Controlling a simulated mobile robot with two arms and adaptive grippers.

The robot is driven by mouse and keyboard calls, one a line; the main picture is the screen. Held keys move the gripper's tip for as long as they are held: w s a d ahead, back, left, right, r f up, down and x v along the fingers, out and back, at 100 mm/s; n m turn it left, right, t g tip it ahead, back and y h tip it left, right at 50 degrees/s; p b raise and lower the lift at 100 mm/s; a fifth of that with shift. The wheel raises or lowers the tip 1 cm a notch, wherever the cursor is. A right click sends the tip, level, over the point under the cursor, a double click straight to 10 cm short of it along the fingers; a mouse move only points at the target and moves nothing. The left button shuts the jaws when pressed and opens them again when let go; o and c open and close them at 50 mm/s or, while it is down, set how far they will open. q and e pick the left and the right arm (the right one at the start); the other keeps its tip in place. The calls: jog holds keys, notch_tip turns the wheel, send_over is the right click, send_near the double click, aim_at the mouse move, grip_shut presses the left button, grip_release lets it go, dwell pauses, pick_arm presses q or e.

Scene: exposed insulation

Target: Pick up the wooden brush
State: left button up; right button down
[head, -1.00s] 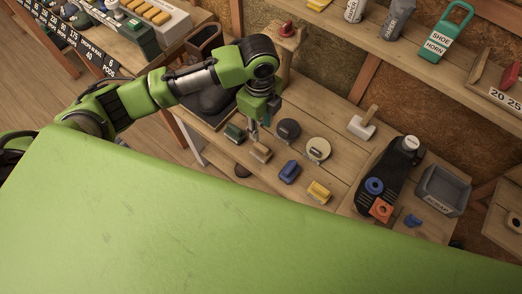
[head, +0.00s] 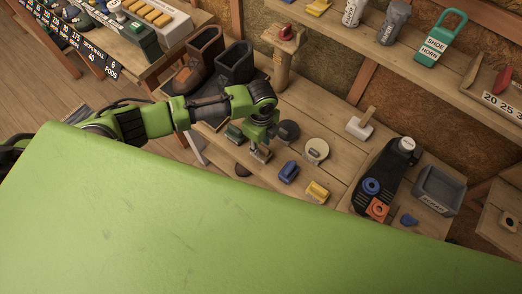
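The wooden brush (head: 257,157) is a small brown block on the wooden bench, partly covered by my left gripper. My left gripper (head: 262,150) points down right over the brush, with its fingertips at the brush's top. Whether the fingers touch or close on it is too small to tell. My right gripper is not in view.
A green brush (head: 234,132) is close on the left, a dark round tin (head: 289,130) and a pale tin (head: 316,150) on the right. A blue brush (head: 289,171) and a yellow brush (head: 317,191) lie nearer. Boots (head: 199,62) stand behind. My green body covers the foreground.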

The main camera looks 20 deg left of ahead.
pick_arm(q)
jog(key=shift+f, duration=0.85)
grip_shut()
jog(key=shift+r, duration=0.2)
jog(key=shift+r+b, duration=0.35)
jog(key=shift+r, duration=0.25)
jog(key=shift+r+b, duration=0.4)
jog(key=shift+r, duration=0.3)
jog(key=s+d+r+b, duration=0.1)
jog(key=s+d+r, duration=0.2)
jog(key=s+r, duration=0.7)
jog(key=s, duration=0.3)
jog(key=shift+s+b, duration=0.4)
